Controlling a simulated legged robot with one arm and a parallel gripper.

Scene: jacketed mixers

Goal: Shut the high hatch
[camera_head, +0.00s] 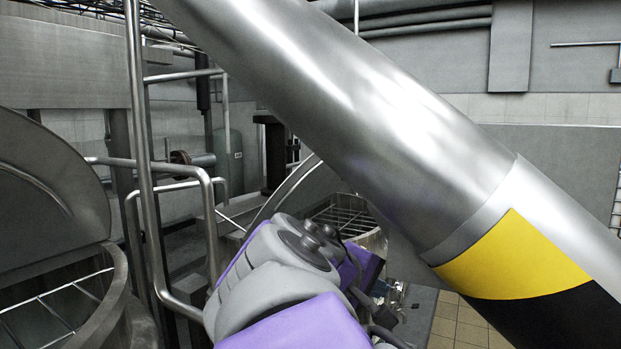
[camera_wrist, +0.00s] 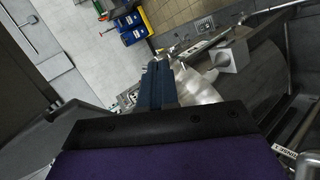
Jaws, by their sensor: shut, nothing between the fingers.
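In the head view a round grey hatch lid (camera_head: 45,190) stands raised at the left, over a mixer opening with a wire grid (camera_head: 60,312). A second mixer opening with a grid (camera_head: 345,215) shows in the middle, beyond my purple and grey arm, with a curved grey edge, perhaps its lid, beside it. I cannot tell which is the high hatch. In the wrist view my gripper (camera_wrist: 160,84) is shut and empty, its fingers together. A grey curved metal surface (camera_wrist: 262,72) lies to its right; I cannot tell whether they touch. My gripper is largely hidden in the head view.
A thick steel pipe (camera_head: 370,110) with a yellow and black band crosses the head view diagonally. Metal railings (camera_head: 148,170) stand left of my arm. Blue bins (camera_wrist: 132,36) stand on the tiled floor in the wrist view, where some floor is clear.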

